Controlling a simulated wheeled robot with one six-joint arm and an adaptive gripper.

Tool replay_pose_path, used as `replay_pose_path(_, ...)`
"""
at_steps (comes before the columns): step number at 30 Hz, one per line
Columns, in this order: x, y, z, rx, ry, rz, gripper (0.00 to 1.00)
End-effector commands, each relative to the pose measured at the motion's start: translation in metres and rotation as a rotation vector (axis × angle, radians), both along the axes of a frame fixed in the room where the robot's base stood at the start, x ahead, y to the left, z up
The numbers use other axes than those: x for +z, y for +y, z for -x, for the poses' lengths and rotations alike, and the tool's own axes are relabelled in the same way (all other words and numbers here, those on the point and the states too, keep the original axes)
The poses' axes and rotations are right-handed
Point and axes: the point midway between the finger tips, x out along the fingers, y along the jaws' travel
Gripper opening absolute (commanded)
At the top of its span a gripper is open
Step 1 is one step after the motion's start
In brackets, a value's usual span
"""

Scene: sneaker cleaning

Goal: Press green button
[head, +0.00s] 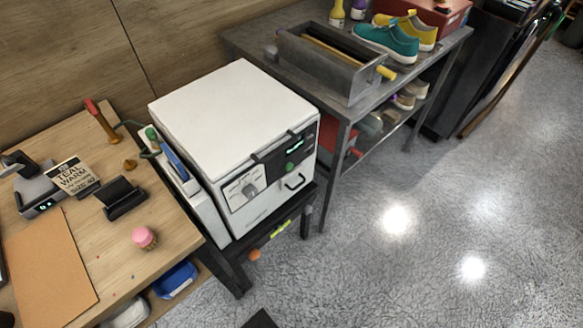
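A small round green button (290,167) sits on the dark part of the front panel of a white box-shaped machine (235,115). Nothing covers the button. My gripper cannot be made out in the head view.
The machine stands on a dark stand between a wooden workbench (95,255) at left and a metal table (245,38) with sneakers (388,42) and a grey toolbox (325,70). A dark shape at the bottom edge is unclear. The floor (430,230) at right is clear.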

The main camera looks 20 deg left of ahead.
Motion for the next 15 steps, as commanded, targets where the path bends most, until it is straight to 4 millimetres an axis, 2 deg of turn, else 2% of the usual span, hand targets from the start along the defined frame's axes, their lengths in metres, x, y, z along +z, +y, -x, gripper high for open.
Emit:
replay_pose_path(1,0.0000,0.0000,0.0000,0.000,0.000,0.000,0.32)
replay_pose_path(5,0.0000,0.0000,0.0000,0.000,0.000,0.000,0.00)
replay_pose_path(15,0.0000,0.0000,0.0000,0.000,0.000,0.000,0.00)
